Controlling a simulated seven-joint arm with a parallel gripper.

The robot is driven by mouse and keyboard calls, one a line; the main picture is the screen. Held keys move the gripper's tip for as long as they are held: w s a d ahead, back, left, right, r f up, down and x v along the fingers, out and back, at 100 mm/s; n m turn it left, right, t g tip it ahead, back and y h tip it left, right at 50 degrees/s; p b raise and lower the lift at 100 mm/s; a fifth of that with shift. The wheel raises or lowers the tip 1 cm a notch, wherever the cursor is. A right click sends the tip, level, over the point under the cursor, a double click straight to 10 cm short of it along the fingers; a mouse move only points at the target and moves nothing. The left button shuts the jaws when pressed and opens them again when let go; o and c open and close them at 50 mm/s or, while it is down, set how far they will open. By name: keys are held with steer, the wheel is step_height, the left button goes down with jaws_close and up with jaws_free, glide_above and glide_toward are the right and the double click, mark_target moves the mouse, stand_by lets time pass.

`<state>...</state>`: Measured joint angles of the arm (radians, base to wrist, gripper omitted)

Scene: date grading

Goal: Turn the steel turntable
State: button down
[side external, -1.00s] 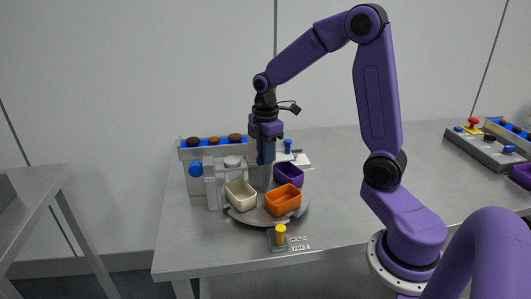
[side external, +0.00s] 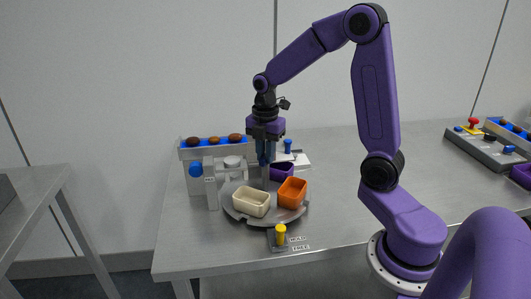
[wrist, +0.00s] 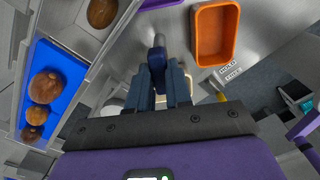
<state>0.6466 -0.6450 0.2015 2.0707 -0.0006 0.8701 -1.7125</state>
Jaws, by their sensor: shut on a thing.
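The steel turntable (side external: 238,213) is a round grey plate at the table's front left. It carries a cream bin (side external: 251,203) at the front, an orange bin (side external: 292,192) at the right and a purple bin (side external: 283,172) at the back, partly hidden. The cream bin is mostly hidden there.
A yellow-knobbed lever (side external: 280,234) with HOLD and FREE labels stands at the front. A grey machine with a blue channel (side external: 224,140) of brown dates stands behind the turntable. A control box (side external: 487,143) lies far right. The table's middle is clear.

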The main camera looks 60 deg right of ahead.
steer(key=shift+n, duration=1.9)
steer(key=shift+r+n, duration=0.1)
steer(key=shift+n, duration=1.7)
steer(key=c, duration=1)
jaws_free()
steer(key=shift+c, duration=0.2)
step_height(320, 180, up, 17)
steer(key=shift+r, duration=0.2)
steer(key=shift+f, duration=0.1)
